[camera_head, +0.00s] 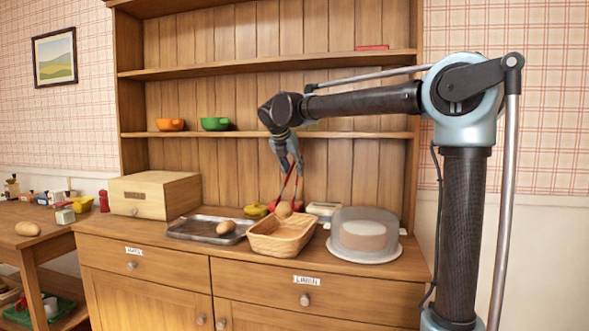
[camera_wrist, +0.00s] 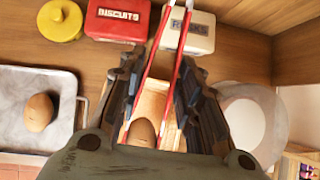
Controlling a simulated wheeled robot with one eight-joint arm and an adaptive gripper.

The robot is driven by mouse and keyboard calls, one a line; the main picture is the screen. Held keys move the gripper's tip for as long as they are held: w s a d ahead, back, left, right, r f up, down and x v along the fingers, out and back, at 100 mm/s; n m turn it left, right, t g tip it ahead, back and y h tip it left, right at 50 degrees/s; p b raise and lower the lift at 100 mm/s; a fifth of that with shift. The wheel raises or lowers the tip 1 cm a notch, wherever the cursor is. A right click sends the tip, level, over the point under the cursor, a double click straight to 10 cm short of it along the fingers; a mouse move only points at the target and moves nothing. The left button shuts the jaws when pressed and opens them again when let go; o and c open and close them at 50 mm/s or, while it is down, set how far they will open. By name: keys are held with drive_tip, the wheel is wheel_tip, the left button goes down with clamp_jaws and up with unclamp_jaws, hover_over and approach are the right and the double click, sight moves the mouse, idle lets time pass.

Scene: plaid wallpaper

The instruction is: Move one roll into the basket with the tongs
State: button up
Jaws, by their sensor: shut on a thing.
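My gripper (camera_head: 292,168) is shut on the red tongs (camera_head: 287,188), which hang down with their arms spread. The tongs also show in the wrist view (camera_wrist: 183,55). A brown roll (camera_head: 284,209) is between the tong tips at the back end of the wicker basket (camera_head: 282,243). In the wrist view the roll (camera_wrist: 141,131) lies between the red arms, over the basket (camera_wrist: 153,100). I cannot tell whether the tips press on it or whether it rests in the basket. Another roll (camera_head: 226,227) lies on the metal tray (camera_head: 188,233), left of the basket.
A clear-domed cake plate (camera_head: 365,235) stands right of the basket. A yellow pot (camera_head: 256,211), a red biscuit tin (camera_wrist: 116,20) and a white tin (camera_head: 323,210) stand behind. A wooden bread box (camera_head: 153,195) is at left. A shelf (camera_head: 350,135) is behind my gripper.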

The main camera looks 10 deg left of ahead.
wheel_tip(320, 180, down, 8)
idle(0.7)
drive_tip(key=o, duration=0.6)
drive_tip(key=shift+o, duration=0.2)
drive_tip(key=shift+r, duration=0.15)
wheel_tip(320, 180, up, 10)
idle(0.5)
